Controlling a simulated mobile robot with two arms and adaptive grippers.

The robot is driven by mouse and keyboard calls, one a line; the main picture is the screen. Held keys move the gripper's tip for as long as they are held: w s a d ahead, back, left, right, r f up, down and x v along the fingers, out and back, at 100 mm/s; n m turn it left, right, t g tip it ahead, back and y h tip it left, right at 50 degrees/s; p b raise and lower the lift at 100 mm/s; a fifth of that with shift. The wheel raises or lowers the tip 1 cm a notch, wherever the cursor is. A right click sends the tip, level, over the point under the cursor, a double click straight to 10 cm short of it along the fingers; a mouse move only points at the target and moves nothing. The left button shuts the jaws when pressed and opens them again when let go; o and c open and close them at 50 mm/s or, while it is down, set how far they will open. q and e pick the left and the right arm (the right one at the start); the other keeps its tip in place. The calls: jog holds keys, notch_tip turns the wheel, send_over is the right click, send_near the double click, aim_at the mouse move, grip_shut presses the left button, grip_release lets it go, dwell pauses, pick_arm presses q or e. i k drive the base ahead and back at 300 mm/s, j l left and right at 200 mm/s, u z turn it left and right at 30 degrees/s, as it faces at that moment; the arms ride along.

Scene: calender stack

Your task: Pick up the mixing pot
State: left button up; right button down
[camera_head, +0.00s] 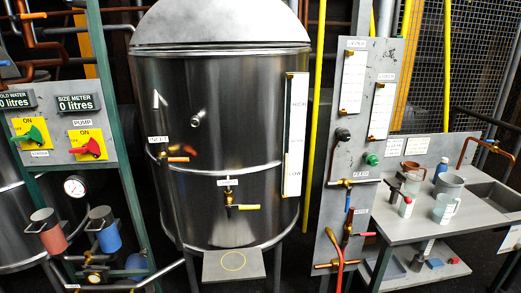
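A grey, open-topped pot (449,185), which looks like the mixing pot, stands upright on the grey workbench (400,235) at the right of the head view. A pale translucent jug (444,209) stands just in front of it and overlaps its lower edge. A small copper-coloured vessel (413,170) is behind it to the left. No label on the pot can be read, so I cannot be sure it is the mixing pot. Neither of my grippers is in view.
A large steel tank (215,120) fills the middle, with a small platform (234,264) low in front. A valve panel (356,160) stands left of the bench. A sink (492,195) is at the bench's right. Small bottles (405,207) stand left of the jug.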

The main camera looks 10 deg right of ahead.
aim_at(452, 185)
jog(key=z, duration=1.55)
jog(key=i+l, duration=0.2)
jog(key=i, duration=0.3)
jog(key=i+l+u, duration=0.1)
jog(key=i, duration=0.4)
jog(key=i+l, duration=0.25)
jog(key=i, duration=0.3)
jog(key=i+l+u, duration=0.15)
jog(key=i, duration=0.35)
jog(key=l, duration=0.1)
